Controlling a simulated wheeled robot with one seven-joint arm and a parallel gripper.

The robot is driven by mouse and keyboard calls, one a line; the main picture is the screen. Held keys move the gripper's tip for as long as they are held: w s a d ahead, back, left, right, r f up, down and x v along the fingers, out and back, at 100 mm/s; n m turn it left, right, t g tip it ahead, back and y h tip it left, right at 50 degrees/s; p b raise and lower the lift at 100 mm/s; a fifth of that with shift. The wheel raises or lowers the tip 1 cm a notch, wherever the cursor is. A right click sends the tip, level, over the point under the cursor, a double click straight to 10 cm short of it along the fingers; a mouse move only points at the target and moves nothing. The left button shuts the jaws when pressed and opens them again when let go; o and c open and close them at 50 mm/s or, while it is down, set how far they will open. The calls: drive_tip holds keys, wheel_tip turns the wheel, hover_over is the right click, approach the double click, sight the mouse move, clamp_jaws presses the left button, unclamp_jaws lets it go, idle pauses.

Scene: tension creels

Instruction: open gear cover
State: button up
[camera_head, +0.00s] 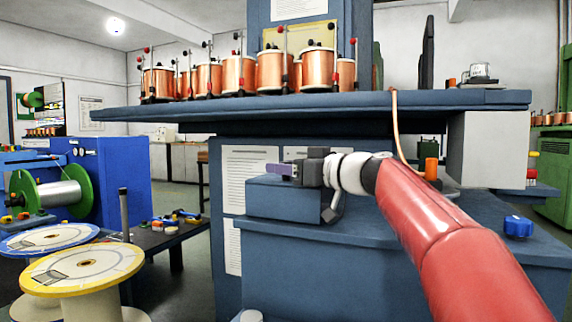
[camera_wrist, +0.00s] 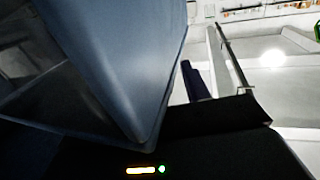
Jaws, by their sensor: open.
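A blue box-shaped housing (camera_head: 275,198), which looks like the gear cover, stands on the blue machine body (camera_head: 330,255) in the middle of the head view. Its lid edge lies close below my gripper (camera_head: 279,169), which points left. My gripper is open, with nothing seen between its fingers. In the wrist view a large blue panel (camera_wrist: 115,60) fills the left side, very close to the camera; I cannot tell whether it is the same housing. One dark finger (camera_wrist: 194,82) shows beside it. I cannot tell whether the gripper touches the cover. The cover's hinge is not visible.
A blue shelf (camera_head: 180,116) with several copper spools (camera_head: 239,74) runs above my gripper. An orange cylinder (camera_head: 431,168) and a blue knob (camera_head: 518,227) are to the right. Yellow-rimmed (camera_head: 80,268) and blue-rimmed reels stand at the lower left.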

drive_tip(key=shift+w+a, duration=0.1)
clamp_jaws()
idle(0.3)
